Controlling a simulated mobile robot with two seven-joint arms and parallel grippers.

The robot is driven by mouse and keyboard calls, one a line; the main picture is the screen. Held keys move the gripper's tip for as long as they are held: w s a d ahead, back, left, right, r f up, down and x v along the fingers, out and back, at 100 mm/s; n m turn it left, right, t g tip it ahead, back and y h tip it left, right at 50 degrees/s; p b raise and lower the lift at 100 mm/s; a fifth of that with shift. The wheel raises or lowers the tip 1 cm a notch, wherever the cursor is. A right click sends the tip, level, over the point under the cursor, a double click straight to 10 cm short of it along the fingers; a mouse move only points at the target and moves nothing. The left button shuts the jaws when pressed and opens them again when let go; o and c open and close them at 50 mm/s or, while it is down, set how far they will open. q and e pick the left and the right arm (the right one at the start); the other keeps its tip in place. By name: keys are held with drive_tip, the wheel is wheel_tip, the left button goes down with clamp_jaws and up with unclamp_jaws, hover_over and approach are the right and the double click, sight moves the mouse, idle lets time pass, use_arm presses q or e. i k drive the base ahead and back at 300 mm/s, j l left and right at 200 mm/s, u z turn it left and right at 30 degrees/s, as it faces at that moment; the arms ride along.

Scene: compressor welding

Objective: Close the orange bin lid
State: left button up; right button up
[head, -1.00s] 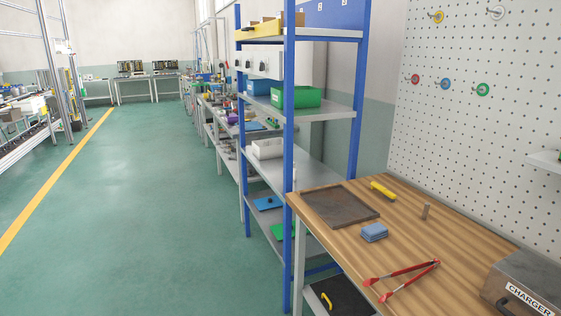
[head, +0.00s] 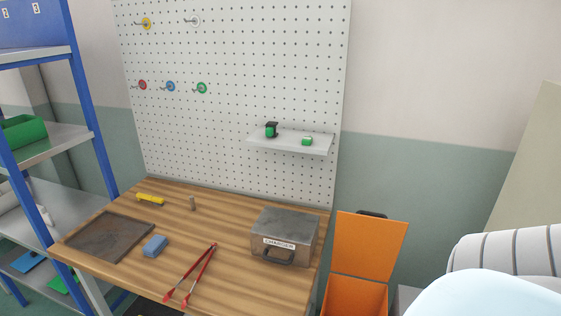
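The orange bin (head: 356,297) stands on the floor just right of the wooden workbench, at the bottom of the head view. Its orange lid (head: 369,248) is open and stands upright at the back of the bin. A dark part (head: 372,214) shows at the lid's top edge. The lower part of the bin is cut off by the frame. Neither of my grippers is in view.
The workbench (head: 225,236) holds a metal charger box (head: 285,236), red-handled tool (head: 190,276), blue block (head: 155,246) and dark tray (head: 108,236). A pegboard (head: 235,60) with a small shelf (head: 290,144) rises behind. A white rounded object (head: 505,250) is at right.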

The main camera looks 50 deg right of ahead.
sight(367, 244)
drive_tip(key=z, duration=2.2)
